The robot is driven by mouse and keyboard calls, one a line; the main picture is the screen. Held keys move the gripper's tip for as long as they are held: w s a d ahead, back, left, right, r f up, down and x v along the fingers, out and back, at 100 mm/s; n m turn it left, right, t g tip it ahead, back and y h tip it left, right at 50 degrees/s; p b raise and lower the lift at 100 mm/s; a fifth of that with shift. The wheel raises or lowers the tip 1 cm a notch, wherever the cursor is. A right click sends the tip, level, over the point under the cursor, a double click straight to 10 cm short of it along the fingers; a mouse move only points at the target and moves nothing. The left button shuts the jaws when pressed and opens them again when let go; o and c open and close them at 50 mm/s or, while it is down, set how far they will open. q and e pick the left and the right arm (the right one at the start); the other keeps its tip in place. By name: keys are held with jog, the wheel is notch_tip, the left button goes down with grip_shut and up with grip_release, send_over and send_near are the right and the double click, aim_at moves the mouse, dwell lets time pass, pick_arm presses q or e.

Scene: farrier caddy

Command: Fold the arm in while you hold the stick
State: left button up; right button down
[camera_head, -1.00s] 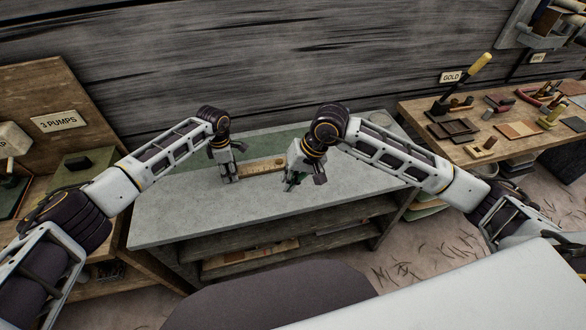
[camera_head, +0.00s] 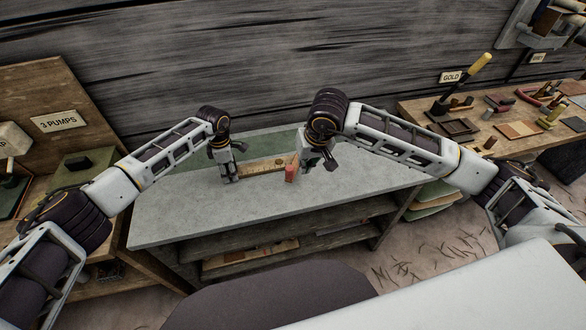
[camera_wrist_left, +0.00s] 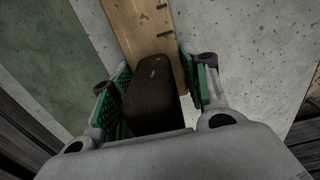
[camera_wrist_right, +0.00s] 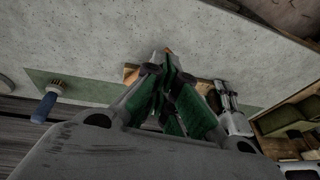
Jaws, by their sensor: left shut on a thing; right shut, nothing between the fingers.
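The wooden stick (camera_head: 262,167), with dark marks along it, lies across the grey bench top. My left gripper (camera_head: 228,176) is shut on its dark brown end, which shows between the green finger pads in the left wrist view (camera_wrist_left: 150,85). A small red piece (camera_head: 291,173) stands at the near side of the stick's right end; whether it is part of the arm I cannot tell. My right gripper (camera_head: 326,162) is shut and empty, just right of the red piece. In the right wrist view its fingers (camera_wrist_right: 168,65) hide most of the stick.
A green mat (camera_head: 270,143) lies along the back of the bench (camera_head: 190,213). A blue-handled brush (camera_wrist_right: 47,106) lies at the mat's end in the right wrist view. A tool table (camera_head: 470,150) stands at right. The bench front is clear.

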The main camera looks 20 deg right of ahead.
jog(key=shift+f, duration=0.15)
jog(key=shift+f, duration=4.3)
jog(key=shift+w+a, duration=0.2)
jog(key=shift+w, duration=0.15)
jog(key=shift+w+a, duration=0.2)
jog(key=shift+w, duration=0.1)
